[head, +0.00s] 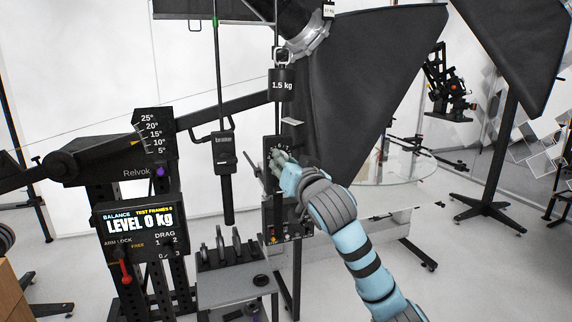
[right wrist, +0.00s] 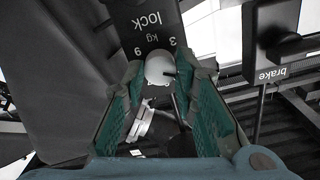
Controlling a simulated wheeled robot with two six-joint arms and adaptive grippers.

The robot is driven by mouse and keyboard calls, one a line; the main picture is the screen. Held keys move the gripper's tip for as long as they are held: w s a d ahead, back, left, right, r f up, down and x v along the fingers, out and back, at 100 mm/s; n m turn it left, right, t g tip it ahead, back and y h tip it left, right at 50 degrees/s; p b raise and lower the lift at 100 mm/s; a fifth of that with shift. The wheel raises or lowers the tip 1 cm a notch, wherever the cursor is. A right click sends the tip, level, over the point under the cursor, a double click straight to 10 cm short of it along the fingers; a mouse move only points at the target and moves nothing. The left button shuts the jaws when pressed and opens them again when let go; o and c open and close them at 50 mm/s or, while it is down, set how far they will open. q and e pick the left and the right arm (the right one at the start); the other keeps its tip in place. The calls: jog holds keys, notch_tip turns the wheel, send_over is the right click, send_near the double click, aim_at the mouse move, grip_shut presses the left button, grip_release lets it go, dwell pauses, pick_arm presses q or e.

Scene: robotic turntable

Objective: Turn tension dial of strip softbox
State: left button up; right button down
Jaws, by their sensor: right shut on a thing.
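The plate also shows in the head view (head: 277,143), below the hanging 1.5 kg weight. My right gripper (head: 281,160) is at the plate, its hand hiding most of the knob in the head view. In the right wrist view its two green-padded fingers (right wrist: 160,66) are shut on the knob, one on each side. A large black softbox (head: 370,90) hangs behind and to the right. My left gripper is in neither view.
A brake box (head: 224,148) with a black handle hangs left of the dial. A black display (head: 139,222) reads "LEVEL 0 kg". The 1.5 kg weight (head: 282,86) hangs just above the dial. A low stand (head: 235,285) with disc weights is below. Light stands occupy the right; pale floor lies between.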

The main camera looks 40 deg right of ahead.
jog(key=m+b, duration=0.5)
jog(key=m, duration=0.7)
jog(key=shift+r, duration=0.1)
dwell(0.4)
jog(key=c, duration=1.3)
grip_release()
jog(key=v, duration=1.2)
